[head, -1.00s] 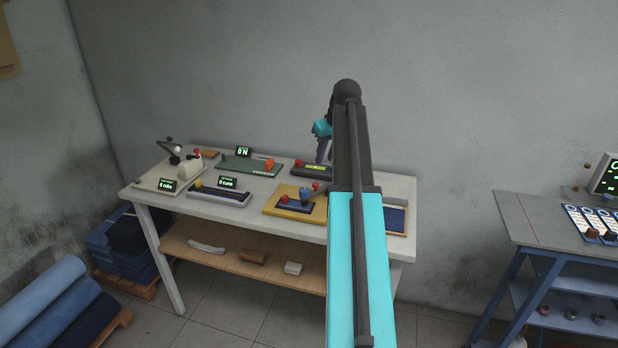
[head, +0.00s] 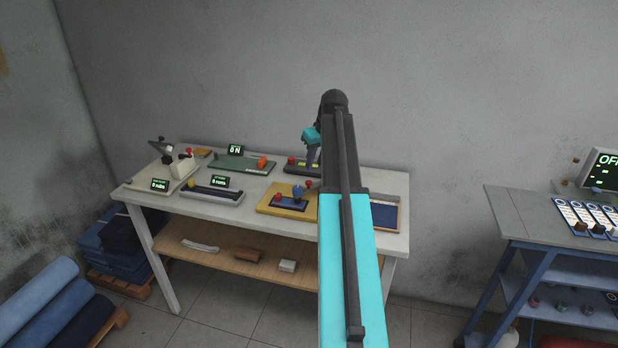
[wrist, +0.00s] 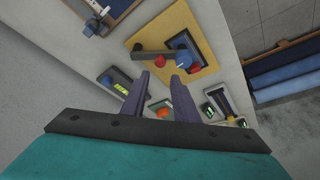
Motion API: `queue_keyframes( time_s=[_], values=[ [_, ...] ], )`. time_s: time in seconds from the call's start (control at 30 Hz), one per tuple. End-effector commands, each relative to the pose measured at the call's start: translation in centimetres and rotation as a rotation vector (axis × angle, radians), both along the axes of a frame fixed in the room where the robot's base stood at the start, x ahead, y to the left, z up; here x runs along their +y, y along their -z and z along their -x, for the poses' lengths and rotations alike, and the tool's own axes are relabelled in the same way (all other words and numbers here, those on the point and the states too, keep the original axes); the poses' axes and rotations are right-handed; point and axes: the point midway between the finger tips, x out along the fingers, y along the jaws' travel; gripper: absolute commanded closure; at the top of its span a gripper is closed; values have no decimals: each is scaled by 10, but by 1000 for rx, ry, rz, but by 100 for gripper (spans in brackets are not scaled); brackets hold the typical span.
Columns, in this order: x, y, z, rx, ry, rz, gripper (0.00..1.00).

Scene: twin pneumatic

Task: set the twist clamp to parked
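A yellow board (head: 266,204) on the white table carries a dark plate, a blue post (head: 297,192) and red knobs. I take it for the twist clamp, though no label confirms this. In the wrist view, the yellow board (wrist: 165,27) shows the blue post (wrist: 183,62) with a dark arm (wrist: 153,54) lying across toward the board's left edge. My gripper (wrist: 162,80) is open, its two purple fingers apart with nothing between them. In the head view, my gripper (head: 311,155) is over the back of the table, behind the yellow board, partly hidden by my arm.
A green board (head: 240,164) with an orange block, a grey slide unit (head: 212,197) and a white fixture (head: 160,178) stand left. A blue pad (head: 384,218) lies right.

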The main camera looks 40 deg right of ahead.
Motion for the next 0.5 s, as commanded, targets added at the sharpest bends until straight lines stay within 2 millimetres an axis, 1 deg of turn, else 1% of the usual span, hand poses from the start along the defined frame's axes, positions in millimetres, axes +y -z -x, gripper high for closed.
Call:
queue_keyframes(
  time_s=[0.5],
  values=[
    [-4,51,-22,2,-2,-1,73]
  ],
)
